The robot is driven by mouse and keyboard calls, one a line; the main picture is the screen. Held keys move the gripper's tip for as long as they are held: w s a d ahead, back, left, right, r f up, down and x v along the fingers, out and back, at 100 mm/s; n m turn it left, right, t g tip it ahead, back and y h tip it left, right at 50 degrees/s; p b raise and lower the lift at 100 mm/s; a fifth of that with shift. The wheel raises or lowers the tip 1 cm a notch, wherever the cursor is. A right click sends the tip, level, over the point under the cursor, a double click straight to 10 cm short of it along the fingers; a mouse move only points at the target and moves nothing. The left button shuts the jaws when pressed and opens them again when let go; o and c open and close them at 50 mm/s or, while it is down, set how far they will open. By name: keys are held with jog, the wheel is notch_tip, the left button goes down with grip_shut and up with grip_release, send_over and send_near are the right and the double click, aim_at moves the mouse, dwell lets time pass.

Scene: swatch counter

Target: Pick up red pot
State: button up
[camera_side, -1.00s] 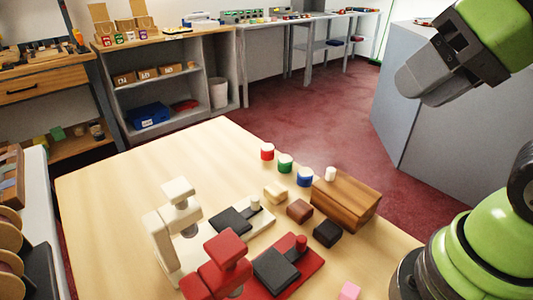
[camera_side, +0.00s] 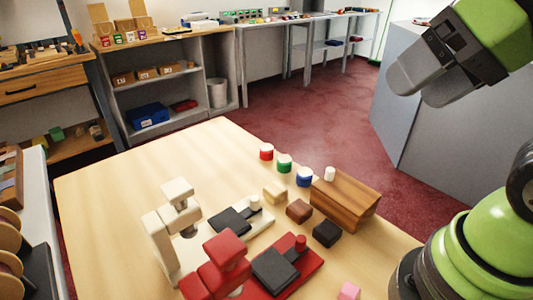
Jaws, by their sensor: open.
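The red pot (camera_side: 266,152) is a small red cylinder with a white top. It stands upright near the back edge of the table, at the far left end of a short row of pots. My gripper (camera_side: 408,90) is at the upper right, high above the table and well away to the right of the red pot. Its two grey fingers are apart, with nothing seen between them.
A green pot (camera_side: 284,164) and a blue pot (camera_side: 305,177) stand beside the red pot. A wooden block (camera_side: 345,201) with a white piece on top, several small blocks, and white (camera_side: 167,246) and red (camera_side: 222,262) stands occupy the front. The table's left (camera_side: 120,190) is clear.

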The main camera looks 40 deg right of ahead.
jog(key=w+d+n+h, duration=0.2)
jog(key=w+d+n, duration=0.1)
jog(key=w+n, duration=0.55)
jog(key=n+g+h, duration=0.2)
jog(key=n, duration=2.5)
send_over(267, 149)
jog(key=s+a, duration=0.2)
jog(key=s, duration=0.1)
notch_tip(267, 149, down, 25)
jog(key=shift+s+f, duration=0.1)
jog(key=shift+f, duration=0.1)
jog(key=shift+d+x, duration=0.2)
jog(key=shift+x, duration=1.35)
jog(key=shift+d+x, duration=0.25)
jog(key=shift+x, duration=1.25)
jog(key=shift+r, duration=0.15)
jog(key=c, duration=1)
